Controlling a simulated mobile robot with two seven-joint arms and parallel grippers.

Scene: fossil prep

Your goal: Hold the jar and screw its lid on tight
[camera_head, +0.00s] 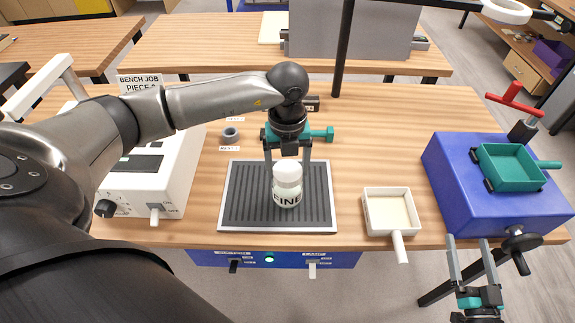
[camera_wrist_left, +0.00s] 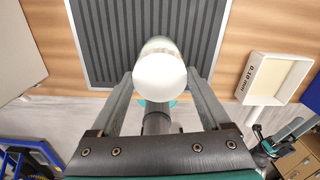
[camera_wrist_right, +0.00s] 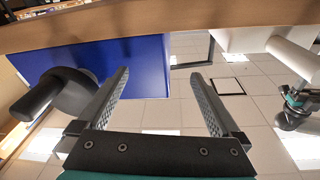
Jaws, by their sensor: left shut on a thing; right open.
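The jar (camera_head: 287,196) is pale with dark lettering and stands upright on the ribbed mat (camera_head: 232,200). Its white lid (camera_head: 288,172) sits on top; whether it is tight cannot be told. My left gripper (camera_head: 287,163) comes from above with its fingers either side of the lid, shut on it. The left wrist view shows the round lid top (camera_wrist_left: 160,78) between the left fingertips (camera_wrist_left: 158,80). My right gripper (camera_head: 467,240) is open and empty, off the front edge of the bench at the right. Its spread fingers (camera_wrist_right: 168,85) also show in the right wrist view.
A cream sieve tray (camera_head: 375,229) lies right of the mat. A blue box (camera_head: 455,190) carries a teal tray (camera_head: 510,165) at the right.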

